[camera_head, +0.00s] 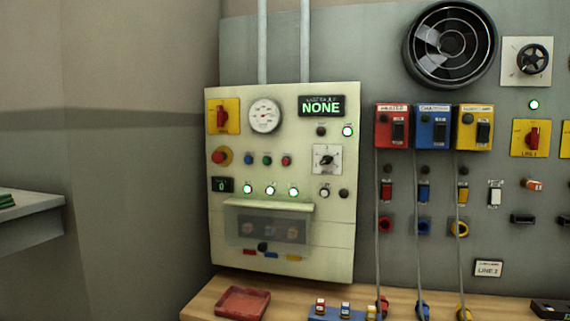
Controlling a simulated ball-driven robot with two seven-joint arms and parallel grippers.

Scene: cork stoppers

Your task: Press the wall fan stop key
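The round black wall fan (450,45) is set high on the grey wall, right of centre. Beside it on the right is a pale plate with a black rotary knob (533,58). A green lamp (533,105) glows below the plate. I cannot tell which control is the fan's stop key; the labels are too small to read. Neither of my grippers is in view.
A cream control panel (340,262) with a gauge, a "NONE" display and several buttons stands left of the fan. Red, blue and yellow boxes (433,127) hang below the fan with cables. A wooden bench (200,305) with a red tray (242,303) runs below.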

